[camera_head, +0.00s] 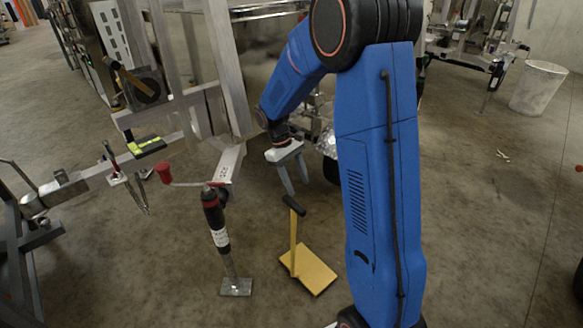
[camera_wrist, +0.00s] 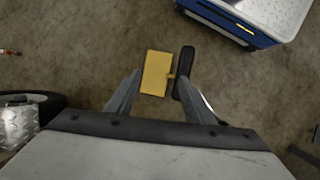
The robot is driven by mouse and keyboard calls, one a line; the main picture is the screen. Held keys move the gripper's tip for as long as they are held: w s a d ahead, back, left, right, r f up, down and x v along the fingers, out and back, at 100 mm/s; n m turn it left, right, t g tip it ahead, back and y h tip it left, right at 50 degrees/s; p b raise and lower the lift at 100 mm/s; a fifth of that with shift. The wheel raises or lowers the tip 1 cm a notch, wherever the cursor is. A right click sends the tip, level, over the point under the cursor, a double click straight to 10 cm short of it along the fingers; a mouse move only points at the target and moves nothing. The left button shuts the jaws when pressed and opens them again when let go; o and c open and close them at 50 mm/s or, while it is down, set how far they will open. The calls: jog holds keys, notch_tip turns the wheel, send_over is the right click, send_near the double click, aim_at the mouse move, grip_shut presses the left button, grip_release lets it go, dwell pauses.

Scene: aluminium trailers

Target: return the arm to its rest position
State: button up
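My arm (camera_head: 372,160) is blue with black joints. It rises at the right of centre in the head view, bends at a black elbow at the top, and reaches forward and down to the left. My gripper (camera_head: 298,187) hangs at its end, pointing down, with its two grey fingers apart. In the wrist view my gripper (camera_wrist: 162,88) is open, and I see nothing held. A yellow plate (camera_head: 308,269) with an upright yellow post and black handle (camera_head: 293,206) stands on the floor below it. The plate (camera_wrist: 157,74) and handle (camera_wrist: 186,75) show between and beyond the fingers in the wrist view.
A jack-like stand with a red crank (camera_head: 216,225) stands left of the yellow plate. Trailer frame beams (camera_head: 190,115) are close left of and behind my gripper. A tyre (camera_wrist: 35,103) shows at the left in the wrist view. A grey bin (camera_head: 538,88) stands far right; floor there is mostly clear.

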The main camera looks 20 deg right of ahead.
jog(key=v, duration=0.6)
